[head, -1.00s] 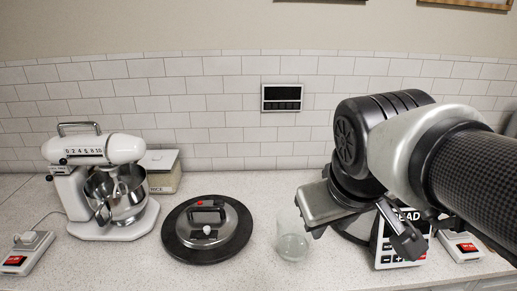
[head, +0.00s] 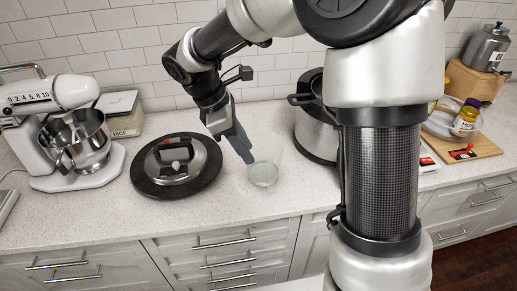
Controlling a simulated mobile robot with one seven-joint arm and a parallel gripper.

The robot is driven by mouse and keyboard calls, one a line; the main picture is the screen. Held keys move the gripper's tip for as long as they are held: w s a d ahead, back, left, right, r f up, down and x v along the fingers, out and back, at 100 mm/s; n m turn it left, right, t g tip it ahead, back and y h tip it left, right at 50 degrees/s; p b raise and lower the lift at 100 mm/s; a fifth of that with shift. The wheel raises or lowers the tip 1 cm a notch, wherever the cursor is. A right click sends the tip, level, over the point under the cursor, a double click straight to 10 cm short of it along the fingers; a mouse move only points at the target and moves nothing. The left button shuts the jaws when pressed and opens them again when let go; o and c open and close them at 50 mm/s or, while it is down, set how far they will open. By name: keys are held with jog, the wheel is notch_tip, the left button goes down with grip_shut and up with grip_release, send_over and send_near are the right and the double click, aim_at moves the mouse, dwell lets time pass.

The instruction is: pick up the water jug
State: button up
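A clear, see-through container (head: 264,175), which looks like the water jug, stands upright on the counter in the middle of the head view. My gripper (head: 247,157) points down and to the right, its fingertips at the upper left of the jug in the picture. The fingers are seen nearly edge-on and overlap, so their opening is unclear. I cannot tell whether they touch the jug. The jug still stands on the counter.
A round dark lid with a handle (head: 176,165) lies left of the jug. A steel cooker (head: 315,130) stands to its right, partly behind my arm. A white stand mixer (head: 60,125) and a rice box (head: 122,112) are farther left. The counter's front edge is close to the jug.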

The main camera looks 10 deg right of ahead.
aim_at(269, 183)
jog(key=b+x, duration=0.1)
jog(key=x, duration=1.5)
jog(key=shift+f, duration=0.3)
grip_shut()
